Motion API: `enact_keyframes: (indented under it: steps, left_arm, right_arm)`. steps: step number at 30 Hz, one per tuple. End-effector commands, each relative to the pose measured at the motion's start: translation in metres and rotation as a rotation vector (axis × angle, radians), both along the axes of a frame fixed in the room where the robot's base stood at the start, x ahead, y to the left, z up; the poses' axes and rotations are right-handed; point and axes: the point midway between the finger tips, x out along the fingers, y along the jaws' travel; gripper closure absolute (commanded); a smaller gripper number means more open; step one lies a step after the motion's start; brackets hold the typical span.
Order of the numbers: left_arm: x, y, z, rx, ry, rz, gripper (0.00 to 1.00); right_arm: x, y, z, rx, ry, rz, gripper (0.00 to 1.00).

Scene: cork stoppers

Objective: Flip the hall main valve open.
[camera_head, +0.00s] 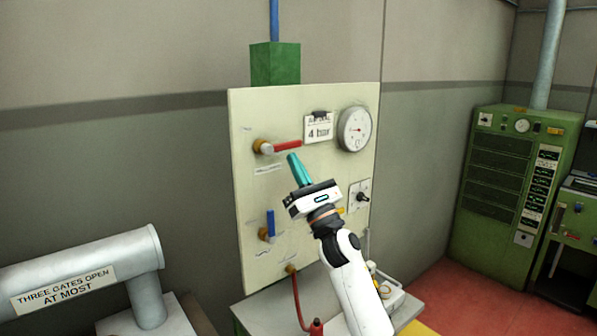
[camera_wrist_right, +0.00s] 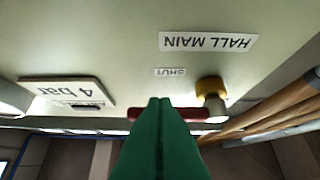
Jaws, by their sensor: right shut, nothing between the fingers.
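The hall main valve has a brass body (camera_head: 262,147) and a red lever (camera_head: 288,146) that lies about level, pointing right, on the cream panel (camera_head: 250,110). In the right wrist view, which is upside down, the brass body (camera_wrist_right: 211,87) and red lever (camera_wrist_right: 140,113) show near the HALL MAIN label (camera_wrist_right: 208,41) and a SHUT label (camera_wrist_right: 170,72). My right gripper (camera_head: 292,157) is shut and empty, its teal fingertips just below the lever in the head view. The fingers (camera_wrist_right: 160,101) hide the lever's middle; contact cannot be told. My left gripper is out of view.
A blue-handled valve (camera_head: 270,223) sits lower on the panel. A 4 bar sign (camera_head: 318,129), a gauge (camera_head: 354,129) and a switch (camera_head: 361,197) are to the right. A red hose (camera_head: 297,300) hangs below. A grey pipe (camera_head: 110,257) stands at lower left.

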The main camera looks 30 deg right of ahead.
Motion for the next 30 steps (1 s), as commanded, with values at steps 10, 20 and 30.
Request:
enact_keyframes:
  steps: [10, 20, 30]
  left_arm:
    - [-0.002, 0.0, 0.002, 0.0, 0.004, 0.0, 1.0]
    - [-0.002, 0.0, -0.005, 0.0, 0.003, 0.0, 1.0]
    - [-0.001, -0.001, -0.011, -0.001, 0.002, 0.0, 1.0]
  right_arm:
    - [0.0, 0.0, 0.004, 0.0, 0.0, 0.0, 1.0]
    - [0.0, -0.002, 0.004, -0.04, -0.003, -0.002, 1.0]
    - [0.0, -0.003, 0.008, -0.09, -0.008, 0.0, 1.0]
